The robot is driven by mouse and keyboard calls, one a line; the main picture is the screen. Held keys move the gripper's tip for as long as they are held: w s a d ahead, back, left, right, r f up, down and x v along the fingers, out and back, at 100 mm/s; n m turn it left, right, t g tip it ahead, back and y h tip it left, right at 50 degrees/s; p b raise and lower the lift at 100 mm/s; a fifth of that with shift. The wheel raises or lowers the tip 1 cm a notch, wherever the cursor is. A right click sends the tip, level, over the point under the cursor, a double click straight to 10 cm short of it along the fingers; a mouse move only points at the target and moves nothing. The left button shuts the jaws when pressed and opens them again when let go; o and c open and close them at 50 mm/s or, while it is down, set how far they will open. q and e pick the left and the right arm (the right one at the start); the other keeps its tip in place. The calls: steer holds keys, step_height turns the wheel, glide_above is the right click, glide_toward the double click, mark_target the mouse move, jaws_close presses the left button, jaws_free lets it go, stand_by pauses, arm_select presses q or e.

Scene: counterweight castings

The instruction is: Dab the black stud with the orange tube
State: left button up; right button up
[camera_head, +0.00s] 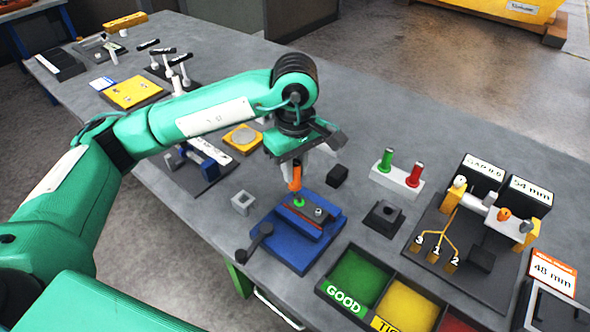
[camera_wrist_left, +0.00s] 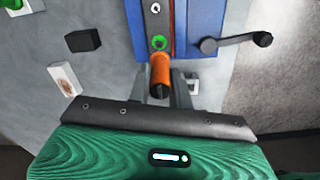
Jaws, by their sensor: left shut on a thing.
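My left gripper (camera_head: 296,168) is shut on the orange tube (camera_head: 295,180) and points it down at the blue fixture (camera_head: 328,226). In the left wrist view the orange tube (camera_wrist_left: 160,68) sits between the fingers, its far end right by a green ring (camera_wrist_left: 159,42) with a dark centre. I cannot tell whether they touch. I cannot clearly make out a black stud. My right gripper is out of view.
A white rack (camera_head: 397,181) holds a green and a red tube. A black block (camera_head: 337,176) and a grey square piece (camera_head: 242,203) flank the fixture. A dark crank (camera_head: 260,242) sticks out at its left. Sorting bins (camera_head: 392,270) stand in front.

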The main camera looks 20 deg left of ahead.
arm_select(q)
steer(key=shift+r+p, duration=0.4)
steer(key=shift+r, duration=1.6)
